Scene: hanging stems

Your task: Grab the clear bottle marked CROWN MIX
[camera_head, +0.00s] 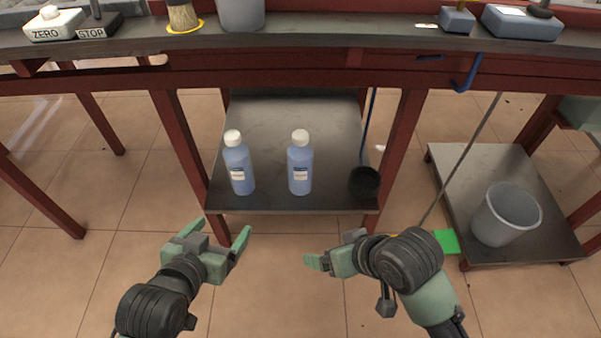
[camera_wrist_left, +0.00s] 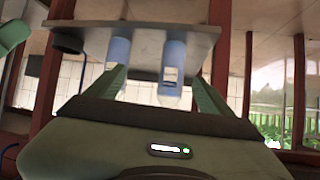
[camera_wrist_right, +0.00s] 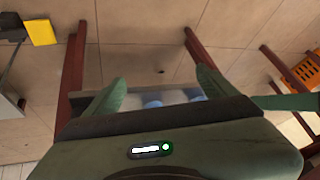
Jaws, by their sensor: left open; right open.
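Two clear bottles with pale blue liquid, white caps and small labels stand upright on the lower shelf (camera_head: 270,128): a left bottle (camera_head: 239,168) and a right bottle (camera_head: 300,168). The label print is too small to read, so I cannot tell which is CROWN MIX. My left gripper (camera_head: 213,232) is open and empty, in front of and below the left bottle. In the upside-down left wrist view the left bottle (camera_wrist_left: 173,65) shows between the fingers and the right bottle (camera_wrist_left: 118,58) beside it. My right gripper (camera_head: 331,249) is open and empty, in front of the shelf.
A black round-headed tool (camera_head: 365,181) with a blue handle stands right of the bottles. The dark red table legs (camera_head: 180,135) flank the shelf. A grey bucket (camera_head: 507,215) stands on a low platform at right. The table top (camera_head: 340,36) overhangs the shelf.

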